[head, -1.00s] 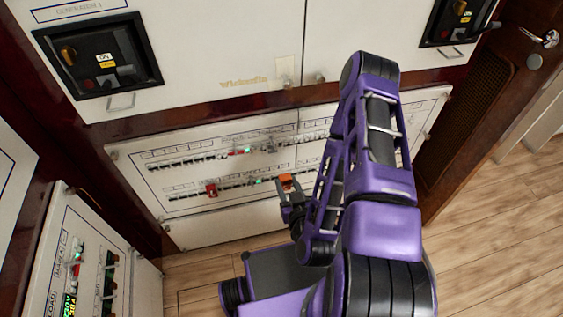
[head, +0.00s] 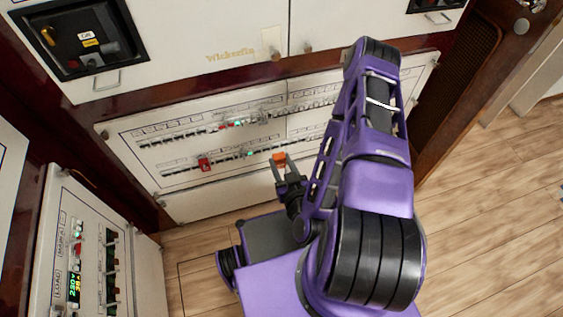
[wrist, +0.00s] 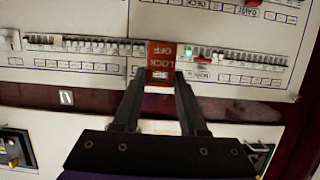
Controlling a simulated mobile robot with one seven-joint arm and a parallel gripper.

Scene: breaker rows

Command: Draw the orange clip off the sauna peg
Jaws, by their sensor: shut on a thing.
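The orange clip (head: 279,159) is between the fingertips of my gripper (head: 281,164), in front of the lower breaker row. In the wrist view the orange clip (wrist: 161,58) shows upside-down "LOCK OFF" lettering, and my gripper (wrist: 161,75) is shut on its two sides. The clip appears to stand a little out from the panel (head: 235,186). The sauna peg is hidden behind the clip, and its label cannot be read.
A red clip (head: 204,163) sits on the same row to the left, with a green light (head: 249,154) between. A side cabinet (head: 95,250) with a display stands at the left. Wooden floor (head: 480,190) is open at the right.

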